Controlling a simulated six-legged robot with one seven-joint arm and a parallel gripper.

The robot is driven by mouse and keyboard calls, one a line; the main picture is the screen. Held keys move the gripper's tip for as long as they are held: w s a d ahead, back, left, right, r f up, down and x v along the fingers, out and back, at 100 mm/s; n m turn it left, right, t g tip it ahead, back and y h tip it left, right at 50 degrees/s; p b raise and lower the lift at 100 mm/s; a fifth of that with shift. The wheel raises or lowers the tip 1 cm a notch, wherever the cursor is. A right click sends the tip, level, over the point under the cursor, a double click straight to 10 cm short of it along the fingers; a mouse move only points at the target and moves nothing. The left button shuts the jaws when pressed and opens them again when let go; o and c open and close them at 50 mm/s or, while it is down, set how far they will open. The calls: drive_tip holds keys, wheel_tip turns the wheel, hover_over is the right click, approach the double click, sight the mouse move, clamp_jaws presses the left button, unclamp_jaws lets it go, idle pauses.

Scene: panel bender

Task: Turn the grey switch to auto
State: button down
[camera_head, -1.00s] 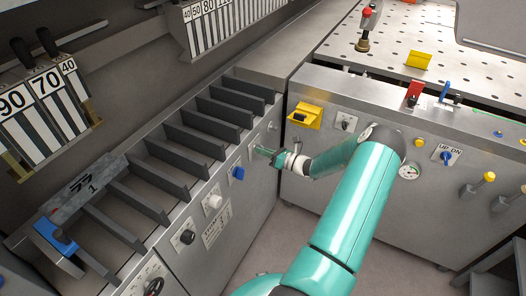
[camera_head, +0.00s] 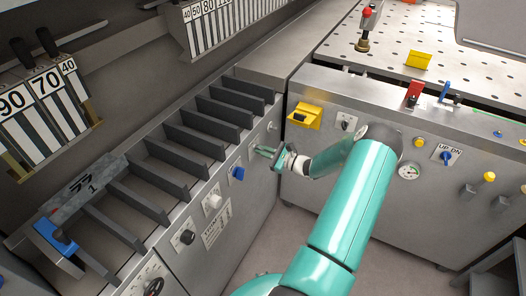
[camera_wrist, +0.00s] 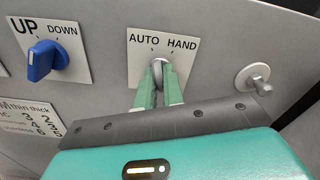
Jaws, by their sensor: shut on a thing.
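The grey switch (camera_wrist: 158,70) sits on a white plate (camera_wrist: 140,70) marked AUTO on the left and HAND on the right. In the wrist view my gripper (camera_wrist: 159,85) is shut on the grey switch, one green finger on each side. The fingers cover the lower part of the switch, and which mark it points to is hard to tell. In the head view my gripper (camera_head: 264,151) reaches the sloping front panel, and the grey switch is too small and covered to make out.
A blue UP/DOWN switch (camera_wrist: 42,61) is left of the grey switch in the wrist view. A small metal toggle (camera_wrist: 254,79) sticks out to the right, near my gripper's wide palm. A yellow box (camera_head: 304,116) is on the adjoining cabinet.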

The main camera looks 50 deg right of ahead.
drive_tip(key=shift+n, duration=0.9)
drive_tip(key=c, duration=1.5)
unclamp_jaws()
drive_tip(key=v, duration=1.3)
drive_tip(key=shift+s+d+r, duration=0.1)
drive_tip(key=shift+s, duration=0.3)
